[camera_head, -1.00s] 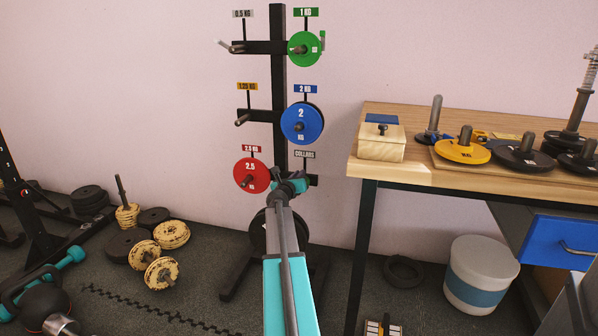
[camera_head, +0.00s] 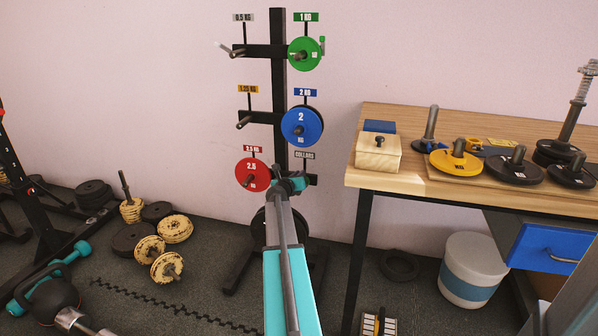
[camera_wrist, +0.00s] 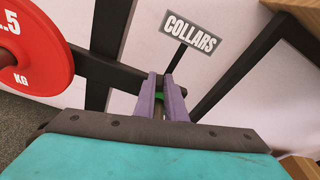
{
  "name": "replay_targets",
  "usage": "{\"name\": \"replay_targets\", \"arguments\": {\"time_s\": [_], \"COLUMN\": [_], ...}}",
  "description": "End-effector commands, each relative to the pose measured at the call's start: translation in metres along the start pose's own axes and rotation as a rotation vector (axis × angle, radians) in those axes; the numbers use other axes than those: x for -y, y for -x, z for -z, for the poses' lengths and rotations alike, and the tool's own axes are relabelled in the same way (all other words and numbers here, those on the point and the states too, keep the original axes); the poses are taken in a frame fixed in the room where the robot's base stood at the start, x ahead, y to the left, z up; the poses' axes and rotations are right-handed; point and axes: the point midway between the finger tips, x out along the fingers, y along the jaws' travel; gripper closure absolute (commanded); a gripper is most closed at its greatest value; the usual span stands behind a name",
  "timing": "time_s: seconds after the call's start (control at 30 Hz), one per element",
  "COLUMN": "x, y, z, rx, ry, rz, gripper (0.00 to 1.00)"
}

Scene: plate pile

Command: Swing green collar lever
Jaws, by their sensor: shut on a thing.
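My gripper (camera_head: 291,183) is at the collars peg on the lower right of the black rack. In the wrist view its purple fingers (camera_wrist: 163,98) are closed around a small green piece (camera_wrist: 161,96), of which only a sliver shows between them. It looks like part of a green collar on the dark peg; whether it is the lever cannot be told. The "COLLARS" sign (camera_wrist: 192,34) is just above the fingers. Another small green piece (camera_head: 322,43) sticks up beside the green 1 kg plate (camera_head: 304,54) at the rack's top right.
The red 2.5 kg plate (camera_head: 253,175) hangs close to the left of my gripper. The blue 2 kg plate (camera_head: 302,126) hangs above it. A wooden table (camera_head: 400,182) with several plates and a wooden box (camera_head: 378,153) stands to the right.

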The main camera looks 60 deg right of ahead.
Motion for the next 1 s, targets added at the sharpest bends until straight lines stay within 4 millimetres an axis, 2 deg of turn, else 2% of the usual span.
{"name": "replay_targets", "arguments": {"time_s": [1.0], "x": [0.0022], "y": [-0.0026], "z": [-0.0042], "rx": [-0.105], "ry": [0.000], "rz": [0.002], "gripper": [1.00]}}
